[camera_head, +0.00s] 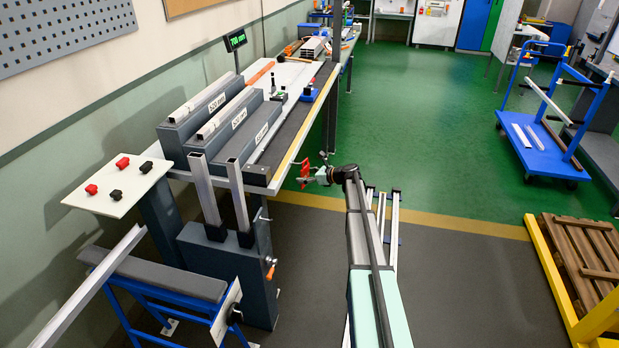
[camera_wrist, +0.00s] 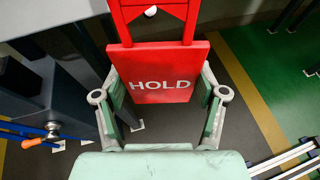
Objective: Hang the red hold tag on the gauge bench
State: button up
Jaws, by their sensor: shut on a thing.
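The red hold tag (camera_wrist: 162,70) is upright in the wrist view, with white HOLD lettering facing me and a red frame-like hanger above it. My gripper (camera_wrist: 162,88) is shut on the tag, one finger at each side edge. A small pale round knob (camera_wrist: 150,11) shows through the hanger opening; I cannot tell whether the hanger is around it or in front of it. In the head view, the tag (camera_head: 304,174) and my gripper (camera_head: 312,175) are just right of the gauge bench (camera_head: 288,135), near its front edge. The tag's back is hidden.
A dark pedestal with upright profiles (camera_head: 232,265) stands at the bench's near end. A blue cart (camera_head: 545,150) is far right. Green floor right of the bench is open.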

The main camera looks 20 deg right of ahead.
jog(key=shift+w+a+f, duration=0.1)
jog(key=shift+w+a, duration=0.65)
jog(key=shift+a, duration=0.15)
jog(key=shift+w+a+f, duration=0.35)
jog(key=shift+a+f, duration=0.1)
jog(key=shift+f, duration=0.1)
jog(key=o, duration=1)
